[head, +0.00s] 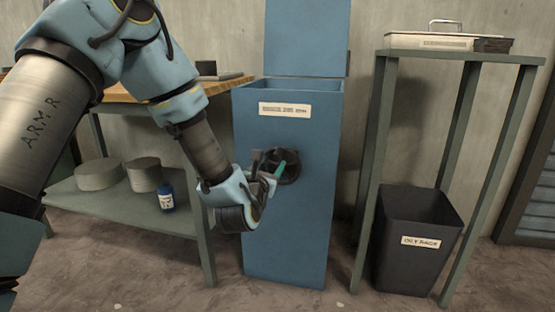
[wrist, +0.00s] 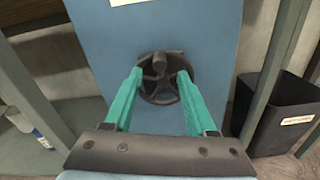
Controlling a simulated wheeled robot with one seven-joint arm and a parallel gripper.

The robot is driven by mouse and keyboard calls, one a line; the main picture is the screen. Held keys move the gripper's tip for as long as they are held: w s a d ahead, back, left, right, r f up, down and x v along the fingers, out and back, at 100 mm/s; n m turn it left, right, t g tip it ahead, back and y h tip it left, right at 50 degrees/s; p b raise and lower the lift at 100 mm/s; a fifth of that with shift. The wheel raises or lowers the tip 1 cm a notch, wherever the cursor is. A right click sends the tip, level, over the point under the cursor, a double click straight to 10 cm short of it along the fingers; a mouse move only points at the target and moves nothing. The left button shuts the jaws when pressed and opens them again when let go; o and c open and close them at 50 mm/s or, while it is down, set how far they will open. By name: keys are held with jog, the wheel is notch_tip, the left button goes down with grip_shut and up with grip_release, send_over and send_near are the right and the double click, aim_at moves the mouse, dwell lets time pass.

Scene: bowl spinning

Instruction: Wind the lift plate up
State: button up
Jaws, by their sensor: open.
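A blue cabinet (head: 290,220) stands upright with its lid raised and a label on its front. A dark spoked handwheel (head: 291,165) sits on the cabinet's front face; in the wrist view the wheel (wrist: 160,78) shows a knob at its top. My gripper (head: 277,165) is in front of the wheel. In the wrist view its two green fingers (wrist: 157,78) are apart, one near each side of the wheel's rim. I cannot tell whether they touch the rim. I see no lift plate; the cabinet's inside is hidden from this angle.
A workbench (head: 180,218) with round grey blocks and a blue bottle (head: 167,198) on its lower shelf stands at the left. A tall stand (head: 455,56) carrying a tray is at the right. A black bin (head: 415,225) stands under it. Bare floor lies in front.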

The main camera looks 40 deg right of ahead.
aim_at(276, 157)
jog(key=b+x, duration=0.1)
jog(key=x, duration=0.6)
jog(key=shift+w+d, duration=0.15)
jog(key=shift+c, duration=0.3)
grip_shut()
